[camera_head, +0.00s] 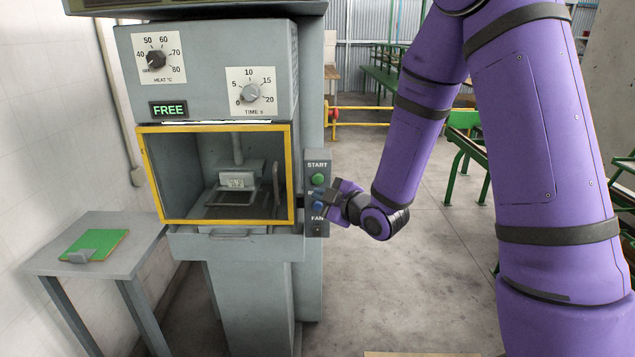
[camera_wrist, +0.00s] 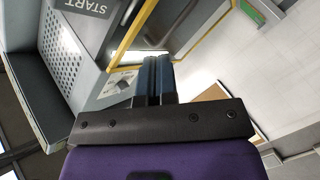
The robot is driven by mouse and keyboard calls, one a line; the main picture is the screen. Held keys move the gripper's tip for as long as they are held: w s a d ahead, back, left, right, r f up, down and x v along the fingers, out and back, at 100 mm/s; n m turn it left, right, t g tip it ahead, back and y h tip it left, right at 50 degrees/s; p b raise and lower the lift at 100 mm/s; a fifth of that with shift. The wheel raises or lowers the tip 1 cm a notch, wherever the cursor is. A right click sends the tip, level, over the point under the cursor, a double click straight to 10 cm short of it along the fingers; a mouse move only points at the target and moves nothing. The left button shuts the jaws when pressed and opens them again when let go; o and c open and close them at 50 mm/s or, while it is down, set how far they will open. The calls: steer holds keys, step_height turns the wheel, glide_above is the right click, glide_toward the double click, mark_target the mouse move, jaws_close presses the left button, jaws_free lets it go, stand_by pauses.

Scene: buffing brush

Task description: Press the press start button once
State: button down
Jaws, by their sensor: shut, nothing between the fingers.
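The press (camera_head: 210,75) is a grey machine with a yellow-framed opening. Its control box (camera_head: 317,232) stands to the right of the opening. The green round button (camera_head: 318,180) under the START label is visible in the head view. A blue button (camera_head: 317,206) sits below it, above the FAN label. My gripper (camera_head: 322,198) is at the box, just below the green button and partly over the middle label. In the wrist view the fingers (camera_wrist: 157,62) are together and empty, with the START label (camera_wrist: 88,7) at upper left. The green button is hidden there; contact cannot be told.
A side table (camera_head: 135,237) at the left bears a green board (camera_head: 97,244) with a small grey piece on it. The HEAT dial (camera_head: 157,58), TIME dial (camera_head: 250,92) and FREE display (camera_head: 168,109) are above the opening.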

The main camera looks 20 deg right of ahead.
mark_target(318, 182)
steer(key=shift+s+a+f+n+t+y, duration=0.1)
steer(key=shift+a+f+n+t+y, duration=0.1)
steer(key=shift+a+f+y, duration=0.15)
steer(key=shift+s+a+f+n+t+y, duration=0.1)
steer(key=shift+f+n+y, duration=0.15)
steer(key=shift+f, duration=0.2)
steer(key=shift+w+d, duration=0.45)
steer(key=shift+w, duration=0.95)
steer(key=shift+w+d, duration=0.5)
steer(key=shift+w, duration=0.85)
steer(key=shift+w+d, duration=0.45)
steer(key=shift+w, duration=0.95)
steer(key=shift+w, duration=0.1)
steer(key=shift+w+d, duration=0.1)
steer(key=shift+w, duration=0.25)
steer(key=shift+w+d, duration=0.2)
steer(key=shift+w, duration=0.25)
steer(key=shift+s+a, duration=0.3)
steer(key=shift+s, duration=0.7)
